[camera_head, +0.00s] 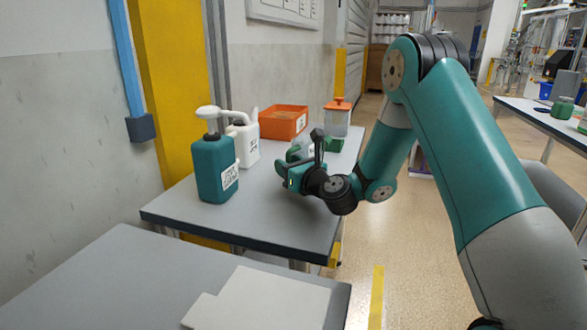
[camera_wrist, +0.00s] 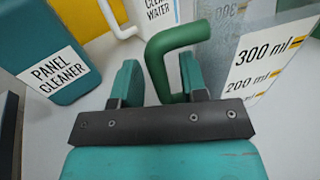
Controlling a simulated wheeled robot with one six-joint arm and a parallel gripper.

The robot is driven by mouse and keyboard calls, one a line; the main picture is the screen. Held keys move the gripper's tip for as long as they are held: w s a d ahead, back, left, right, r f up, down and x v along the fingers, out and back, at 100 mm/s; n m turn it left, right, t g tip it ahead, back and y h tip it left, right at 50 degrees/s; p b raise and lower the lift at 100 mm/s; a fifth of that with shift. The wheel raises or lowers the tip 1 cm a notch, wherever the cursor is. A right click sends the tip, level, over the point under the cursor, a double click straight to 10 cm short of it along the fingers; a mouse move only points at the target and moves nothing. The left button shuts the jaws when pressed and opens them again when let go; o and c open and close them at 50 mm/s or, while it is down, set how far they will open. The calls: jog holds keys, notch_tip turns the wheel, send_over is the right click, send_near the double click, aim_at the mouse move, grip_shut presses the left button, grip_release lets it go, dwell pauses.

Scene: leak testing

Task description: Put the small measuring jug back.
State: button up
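In the wrist view a clear measuring jug with 300 ml and 200 ml marks (camera_wrist: 262,62) stands at the right. A dark green curved handle (camera_wrist: 158,72) rises between the two teal fingers of my gripper (camera_wrist: 160,76). The fingers are apart, with a gap beside the handle; no firm grip shows. Which clear wall the handle joins is partly hidden by the right finger. In the head view my gripper (camera_head: 297,165) is low over the far table, and a clear jug (camera_head: 301,147) shows partly behind it.
The teal panel cleaner canister (camera_head: 213,168) and white clean water canister (camera_head: 247,147) stand left of my gripper. Behind are an orange bin (camera_head: 284,123) and an orange-lidded clear container (camera_head: 337,118). The far table's front (camera_head: 250,222) is bare.

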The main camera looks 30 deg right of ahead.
jog(key=shift+s+b, duration=0.3)
jog(key=shift+b, duration=0.05)
jog(key=s+b, duration=0.2)
jog(key=s, duration=0.1)
jog(key=s+d+b, duration=0.1)
jog(key=s+b, duration=0.1)
jog(key=s, duration=0.1)
jog(key=s+b, duration=0.2)
jog(key=s, duration=0.1)
jog(key=shift+s+d+f+b, duration=0.1)
jog(key=shift+s+d+b, duration=0.2)
jog(key=shift+s+d, duration=0.1)
jog(key=shift+s+b, duration=0.4)
jog(key=shift+s, duration=0.3)
jog(key=shift+r, duration=0.2)
